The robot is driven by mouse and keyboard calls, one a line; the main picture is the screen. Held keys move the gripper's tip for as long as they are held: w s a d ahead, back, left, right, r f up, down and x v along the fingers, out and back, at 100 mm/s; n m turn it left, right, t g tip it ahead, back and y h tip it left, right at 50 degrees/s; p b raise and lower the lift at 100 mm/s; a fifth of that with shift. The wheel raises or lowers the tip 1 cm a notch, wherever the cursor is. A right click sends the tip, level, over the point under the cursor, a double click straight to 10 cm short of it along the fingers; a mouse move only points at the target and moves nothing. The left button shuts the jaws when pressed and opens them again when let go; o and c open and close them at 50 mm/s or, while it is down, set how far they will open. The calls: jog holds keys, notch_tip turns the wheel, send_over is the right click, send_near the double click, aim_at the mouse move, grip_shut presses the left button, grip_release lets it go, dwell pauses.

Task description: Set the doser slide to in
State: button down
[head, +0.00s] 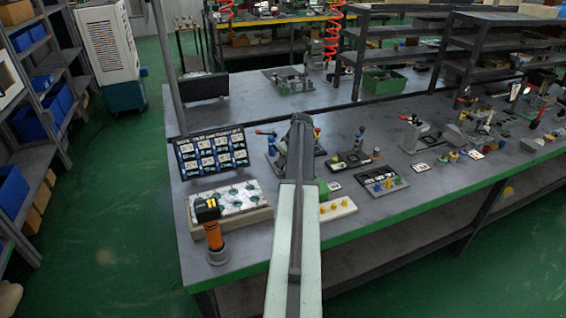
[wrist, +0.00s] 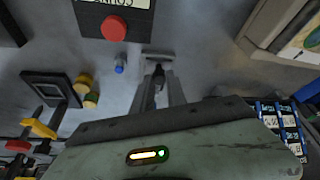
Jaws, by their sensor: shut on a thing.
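In the wrist view my gripper (wrist: 158,88) points away from the camera, with its two fingers close together. It is shut on a small dark piece (wrist: 159,72) at the fingertips. A short grey bar (wrist: 157,54) lies just beyond the tips. I cannot tell for sure whether the dark piece belongs to the doser slide, and no slide marking is readable. In the head view my arm reaches forward over the bench (head: 240,112), and it hides the gripper's fingers and what they hold.
A dark box with a red button (wrist: 113,28) and a small blue knob (wrist: 119,67) are near the fingers. Several fixtures fill the right side.

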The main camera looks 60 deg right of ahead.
jog(key=w+d, duration=0.1)
jog(key=w, duration=0.1)
jog(key=w+d, duration=0.2)
jog(key=shift+w+d, duration=0.2)
jog(key=shift+w, duration=0.1)
jog(key=c, duration=1.3)
grip_release()
jog(key=shift+c, duration=0.2)
jog(key=shift+r, duration=0.1)
jog(key=p+v, duration=0.7)
jog(key=shift+s+r, duration=0.2)
jog(key=shift+r, duration=0.1)
